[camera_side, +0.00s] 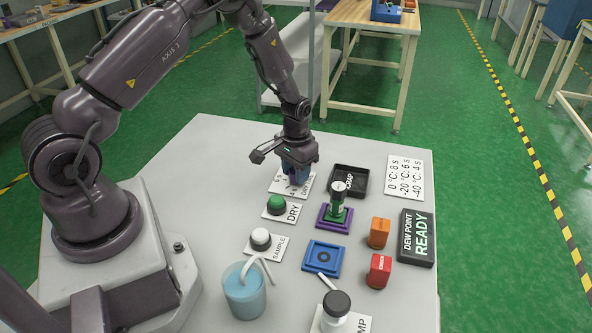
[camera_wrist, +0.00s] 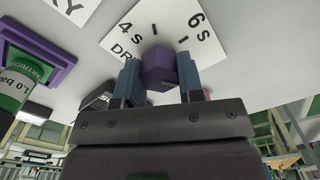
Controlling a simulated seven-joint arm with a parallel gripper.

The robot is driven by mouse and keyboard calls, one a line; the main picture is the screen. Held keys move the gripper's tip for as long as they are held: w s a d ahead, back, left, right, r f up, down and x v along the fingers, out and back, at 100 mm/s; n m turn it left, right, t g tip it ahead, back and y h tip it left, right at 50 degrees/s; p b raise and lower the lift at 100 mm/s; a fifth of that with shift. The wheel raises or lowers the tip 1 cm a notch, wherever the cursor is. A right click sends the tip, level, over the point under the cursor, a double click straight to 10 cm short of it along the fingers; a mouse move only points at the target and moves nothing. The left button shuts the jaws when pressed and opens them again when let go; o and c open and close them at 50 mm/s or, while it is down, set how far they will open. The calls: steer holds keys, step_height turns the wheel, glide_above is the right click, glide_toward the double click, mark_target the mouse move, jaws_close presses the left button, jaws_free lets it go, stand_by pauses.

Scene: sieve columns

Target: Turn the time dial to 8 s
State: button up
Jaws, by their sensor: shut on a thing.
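The time dial is a purple faceted knob (camera_wrist: 158,70) on a white plate (camera_wrist: 112,40). In the wrist view the plate shows the marks "4 s" and "6 s"; no 8 s mark is in sight there. My gripper (camera_wrist: 160,78) has its two blue fingers on either side of the knob, shut on it. In the side view my gripper (camera_side: 296,170) points down over the dial plate (camera_side: 277,186) and hides most of the knob. I cannot tell which mark the knob points to.
Near the dial are a green DRY button (camera_side: 277,203), a white SAMPLE button (camera_side: 261,237), a black tray (camera_side: 349,180) and a purple stand (camera_side: 334,219) with a green-labelled column. A card (camera_side: 405,177) lists temperatures with seconds. A black sign (camera_side: 416,238) reads "DEW POINT READY".

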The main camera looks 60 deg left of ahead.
mark_target(294, 171)
stand_by(0.6)
steer(key=o, duration=0.9)
steer(key=shift+o, duration=0.2)
step_height(294, 171, up, 13)
steer(key=s+d+r+m+t, duration=0.1)
steer(key=s+d+r+t, duration=0.1)
steer(key=s+d+r, duration=0.4)
steer(key=s+d+r+m+t, duration=0.2)
steer(key=s+d+r, duration=0.4)
steer(key=s+r, duration=0.8)
steer(key=shift+s+d+r+t, duration=0.2)
steer(key=shift+r+t, duration=0.05)
steer(key=shift+t, duration=0.55)
